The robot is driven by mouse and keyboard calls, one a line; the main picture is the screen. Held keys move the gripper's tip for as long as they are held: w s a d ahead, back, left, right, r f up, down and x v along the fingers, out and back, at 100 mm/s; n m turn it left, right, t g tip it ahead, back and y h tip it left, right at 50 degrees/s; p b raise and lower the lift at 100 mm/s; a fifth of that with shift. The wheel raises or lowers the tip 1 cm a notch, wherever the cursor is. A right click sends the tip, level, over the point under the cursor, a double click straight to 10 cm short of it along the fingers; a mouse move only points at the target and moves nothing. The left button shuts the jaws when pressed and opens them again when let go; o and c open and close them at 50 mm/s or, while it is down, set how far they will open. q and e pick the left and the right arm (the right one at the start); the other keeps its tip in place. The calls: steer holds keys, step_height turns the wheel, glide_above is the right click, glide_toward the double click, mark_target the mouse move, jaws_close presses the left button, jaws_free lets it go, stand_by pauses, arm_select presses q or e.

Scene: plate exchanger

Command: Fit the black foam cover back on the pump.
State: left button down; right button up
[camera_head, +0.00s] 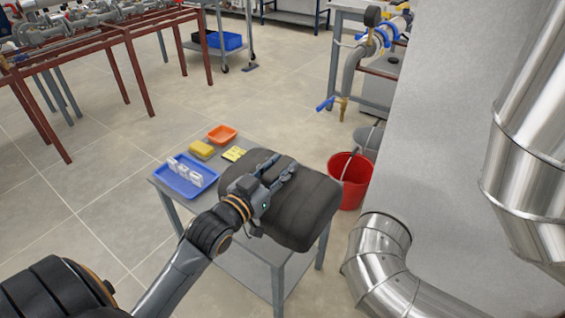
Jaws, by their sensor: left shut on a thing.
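The black foam cover (303,208) is a dark, rounded, cushion-like block over the right part of a small grey table. My left gripper (284,172) lies across the top of the cover and is shut on it, near its left-middle part. Part of the cover is hidden under the gripper and wrist. I cannot tell whether the cover rests on the table or is raised a little. The pump is not clearly identifiable in this view. My right gripper is not in view.
The grey table (245,262) also holds a blue tray (187,189) with clear items, an orange tray (222,134), a yellow sponge (201,149) and yellow notes. A red bucket (349,181) stands behind it. Silver ducting (376,252) and a grey wall are close on the right. The floor at left is open.

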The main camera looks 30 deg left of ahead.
mark_target(291, 190)
arm_select(q)
steer(key=shift+d, duration=0.1)
steer(key=d, duration=0.1)
steer(key=s+d+f, duration=0.1)
steer(key=s+d, duration=0.1)
steer(key=d, duration=0.1)
steer(key=shift+s+d+f, duration=0.1)
steer(key=shift+s+f, duration=0.15)
steer(key=shift+f, duration=0.15)
steer(key=shift+n+y, duration=0.5)
steer(key=shift+y, duration=0.1)
steer(key=s+d, duration=0.2)
steer(key=d, duration=0.1)
steer(key=s+d, duration=0.1)
steer(key=d, duration=0.1)
steer(key=shift+s+r, duration=0.25)
steer(key=shift+r, duration=0.05)
steer(key=s+r+p, duration=0.8)
steer(key=r+p, duration=0.3)
steer(key=p, duration=0.3)
steer(key=shift+r, duration=0.2)
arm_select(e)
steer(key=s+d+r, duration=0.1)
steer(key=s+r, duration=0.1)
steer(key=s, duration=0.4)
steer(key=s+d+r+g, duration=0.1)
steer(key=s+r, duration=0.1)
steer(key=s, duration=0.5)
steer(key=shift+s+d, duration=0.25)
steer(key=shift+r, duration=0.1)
